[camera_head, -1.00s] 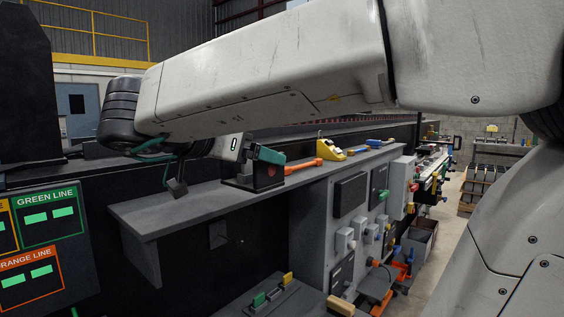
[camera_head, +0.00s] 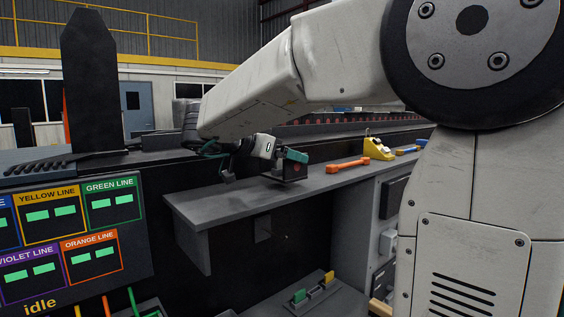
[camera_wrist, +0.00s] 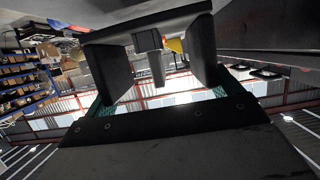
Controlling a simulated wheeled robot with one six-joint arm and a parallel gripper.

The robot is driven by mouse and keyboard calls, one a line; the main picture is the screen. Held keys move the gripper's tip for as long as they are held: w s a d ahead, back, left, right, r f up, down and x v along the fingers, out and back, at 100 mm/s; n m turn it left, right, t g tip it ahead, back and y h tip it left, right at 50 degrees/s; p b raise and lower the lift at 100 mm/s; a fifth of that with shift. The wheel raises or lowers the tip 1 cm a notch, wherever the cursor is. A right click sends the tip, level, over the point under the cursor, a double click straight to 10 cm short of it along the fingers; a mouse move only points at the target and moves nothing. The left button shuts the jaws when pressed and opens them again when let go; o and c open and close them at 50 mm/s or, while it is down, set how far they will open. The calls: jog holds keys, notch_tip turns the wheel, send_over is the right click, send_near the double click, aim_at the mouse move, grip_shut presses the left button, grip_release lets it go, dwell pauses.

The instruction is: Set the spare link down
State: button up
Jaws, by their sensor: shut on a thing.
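My gripper (camera_head: 292,156), with teal fingers, is over the back part of the grey shelf (camera_head: 225,203). A black piece with a red mark, seemingly the spare link (camera_head: 290,172), shows just under the fingers. I cannot tell whether it touches the shelf. In the wrist view my gripper (camera_wrist: 155,58) is shut on a dark, bracket-like link (camera_wrist: 148,22), which spans across the two sides with a short prong in the middle. The fingers hide part of it.
An orange tool (camera_head: 347,165), a yellow tool (camera_head: 377,149) and a blue one (camera_head: 408,151) lie along the shelf to the right. The shelf's front left is bare. Below is a grey plate with coloured blocks (camera_head: 313,291). A line-status board (camera_head: 75,235) stands left.

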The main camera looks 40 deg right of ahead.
jog(key=shift+f, duration=0.85)
jog(key=shift+f, duration=0.2)
jog(key=o, duration=0.7)
jog(key=shift+r, duration=0.15)
jog(key=shift+a+r, duration=0.2)
jog(key=shift+a, duration=0.1)
jog(key=v, duration=1.1)
jog(key=shift+a, duration=0.2)
jog(key=shift+s, duration=0.1)
